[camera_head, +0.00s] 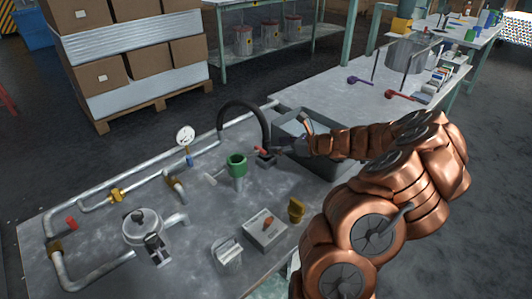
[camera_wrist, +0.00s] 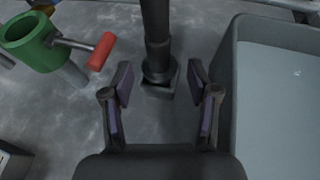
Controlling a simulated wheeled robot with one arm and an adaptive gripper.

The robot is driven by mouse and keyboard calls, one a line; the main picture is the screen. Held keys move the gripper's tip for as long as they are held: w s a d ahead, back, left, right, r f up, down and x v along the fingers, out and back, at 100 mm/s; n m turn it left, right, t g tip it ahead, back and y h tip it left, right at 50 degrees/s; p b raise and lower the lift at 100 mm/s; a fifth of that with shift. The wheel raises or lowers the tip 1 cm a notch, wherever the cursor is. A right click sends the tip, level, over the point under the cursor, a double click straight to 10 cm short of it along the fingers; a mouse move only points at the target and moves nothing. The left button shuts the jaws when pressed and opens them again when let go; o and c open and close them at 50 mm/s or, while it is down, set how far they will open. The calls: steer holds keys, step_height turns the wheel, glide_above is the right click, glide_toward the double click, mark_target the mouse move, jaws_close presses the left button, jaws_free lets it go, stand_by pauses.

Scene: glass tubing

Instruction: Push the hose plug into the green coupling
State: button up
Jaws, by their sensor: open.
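The green coupling (camera_head: 237,162) stands upright on the metal bench in the head view. It is at the upper left of the wrist view (camera_wrist: 30,48), with a red-handled lever (camera_wrist: 101,52) on its side. The black hose (camera_head: 240,104) arches from the pipework down to the right of the coupling. Its plug end (camera_wrist: 159,65) stands upright at a small dark block (camera_wrist: 160,88). My gripper (camera_wrist: 160,70) is open, its two fingers apart on either side of the plug end, with gaps visible. In the head view the fingertips (camera_head: 284,146) are small and dark beside the hose end.
A grey tray (camera_head: 322,163) stands close to the right of the hose end; its wall (camera_wrist: 234,95) is near my right finger. A gauge (camera_head: 185,137), pipes, a round metal vessel (camera_head: 143,227) and a switch box (camera_head: 264,231) occupy the bench.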

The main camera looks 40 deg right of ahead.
mark_target(266, 144)
steer(key=shift+b+x, duration=0.5)
steer(key=shift+x, duration=2.35)
steer(key=shift+a+r, duration=0.1)
steer(key=shift+r, duration=0.05)
steer(key=shift+c, duration=0.4)
jaws_close()
